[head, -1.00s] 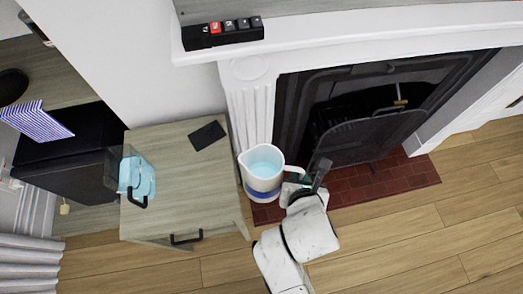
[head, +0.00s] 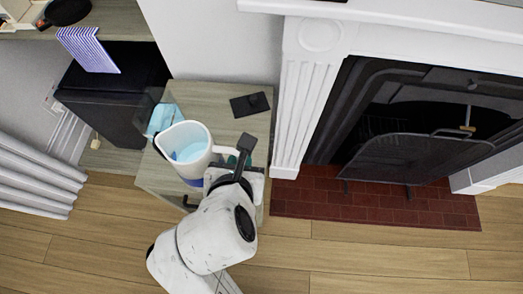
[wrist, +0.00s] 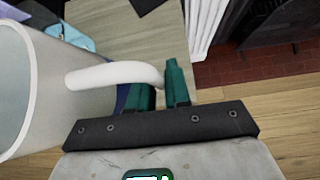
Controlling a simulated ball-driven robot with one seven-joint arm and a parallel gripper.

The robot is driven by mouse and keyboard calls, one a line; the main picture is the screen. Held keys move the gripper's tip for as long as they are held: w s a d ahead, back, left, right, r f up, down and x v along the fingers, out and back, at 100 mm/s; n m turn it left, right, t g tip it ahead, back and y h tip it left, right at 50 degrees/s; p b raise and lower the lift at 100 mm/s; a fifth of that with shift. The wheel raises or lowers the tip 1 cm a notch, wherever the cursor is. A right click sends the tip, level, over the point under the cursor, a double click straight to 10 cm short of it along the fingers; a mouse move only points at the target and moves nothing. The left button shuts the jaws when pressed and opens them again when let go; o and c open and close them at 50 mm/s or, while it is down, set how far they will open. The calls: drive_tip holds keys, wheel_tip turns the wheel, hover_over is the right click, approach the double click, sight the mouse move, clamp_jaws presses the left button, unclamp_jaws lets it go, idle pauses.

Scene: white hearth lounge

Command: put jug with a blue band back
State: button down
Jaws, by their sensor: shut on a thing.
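The white jug with a blue band (head: 183,146) is held up in front of the wooden cabinet in the head view, with light blue liquid or lining inside. Its body fills the left side of the wrist view (wrist: 28,95). My gripper (head: 238,160) is shut on the jug's handle, to the right of the body. In the wrist view the teal fingers (wrist: 160,92) close around the handle's end. The jug looks roughly upright.
The wooden cabinet (head: 215,97) has a dark flat object (head: 250,104) on top and a light blue item (head: 163,118) at its left edge. A black box-like unit (head: 115,88) stands left. The fireplace (head: 430,110) with red brick hearth (head: 370,204) is right. Floor (head: 380,262) in front is clear.

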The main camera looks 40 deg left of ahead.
drive_tip(key=shift+w+d+f+b, duration=0.1)
drive_tip(key=shift+w+f+b, duration=0.1)
drive_tip(key=shift+w+f, duration=1.35)
drive_tip(key=shift+w+d+f+b, duration=0.1)
drive_tip(key=shift+w+f+b, duration=0.15)
drive_tip(key=shift+w+f, duration=1.3)
drive_tip(key=shift+w+d+f+b, duration=0.15)
drive_tip(key=shift+w+f, duration=0.85)
drive_tip(key=shift+f, duration=1.05)
drive_tip(key=c, duration=1.1)
unclamp_jaws()
drive_tip(key=shift+f, duration=0.2)
drive_tip(key=shift+r, duration=0.1)
drive_tip(key=shift+s+r, duration=0.15)
drive_tip(key=shift+r, duration=0.1)
drive_tip(key=p+v, duration=0.1)
drive_tip(key=v, duration=1)
drive_tip(key=shift+s+d+r, duration=0.15)
drive_tip(key=shift+r, duration=0.05)
